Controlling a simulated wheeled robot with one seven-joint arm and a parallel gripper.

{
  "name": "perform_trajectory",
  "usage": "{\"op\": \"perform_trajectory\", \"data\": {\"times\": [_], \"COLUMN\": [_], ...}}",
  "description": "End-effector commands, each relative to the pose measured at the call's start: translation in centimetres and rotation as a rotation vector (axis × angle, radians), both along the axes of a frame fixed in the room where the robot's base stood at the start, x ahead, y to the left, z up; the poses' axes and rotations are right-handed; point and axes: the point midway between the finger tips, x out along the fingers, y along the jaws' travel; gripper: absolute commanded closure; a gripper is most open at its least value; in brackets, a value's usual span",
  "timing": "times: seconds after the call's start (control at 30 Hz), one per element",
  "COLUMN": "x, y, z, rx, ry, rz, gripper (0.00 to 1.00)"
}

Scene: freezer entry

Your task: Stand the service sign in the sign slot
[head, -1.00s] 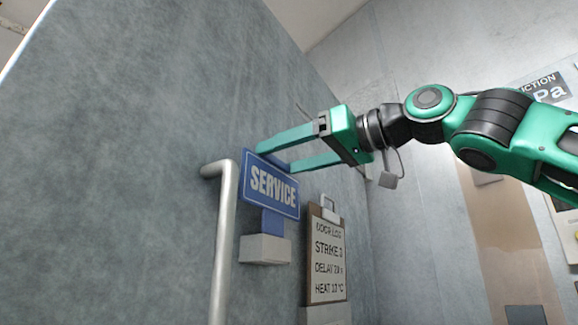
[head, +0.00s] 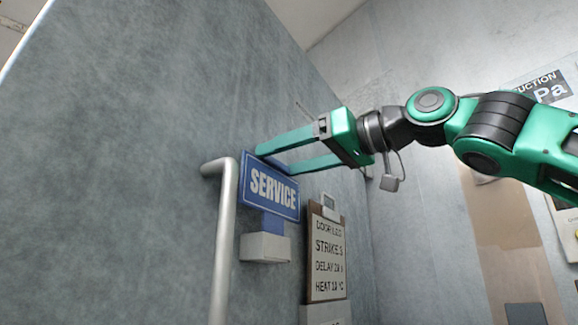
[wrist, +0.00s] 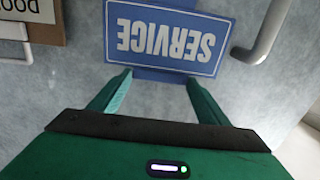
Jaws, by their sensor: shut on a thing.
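The blue service sign (head: 271,190), with white letters, is upright in front of the grey panel; it also shows upside down in the wrist view (wrist: 168,38). My gripper (head: 275,160) is shut on the sign's top part, one finger at each side; the fingers also show in the wrist view (wrist: 159,77). The sign's narrow blue stem meets the top of a pale grey block (head: 265,248), which looks like the sign slot. How deep the stem sits in the block cannot be told. The block is out of sight in the wrist view.
A bent metal handle (head: 225,240) stands close to the left of the sign. A clipboard (head: 327,255) with printed lines hangs close to the right. The grey panel (head: 130,140) is bare to the left and above.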

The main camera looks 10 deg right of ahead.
Motion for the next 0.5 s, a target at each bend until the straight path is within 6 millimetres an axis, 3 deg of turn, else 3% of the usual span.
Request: {"op": "perform_trajectory", "data": {"times": [0.5], "x": [0.00], "y": [-0.09], "z": [-0.87], "rx": [0.001], "ry": [0.000], "rz": [-0.001], "gripper": [0.48]}}
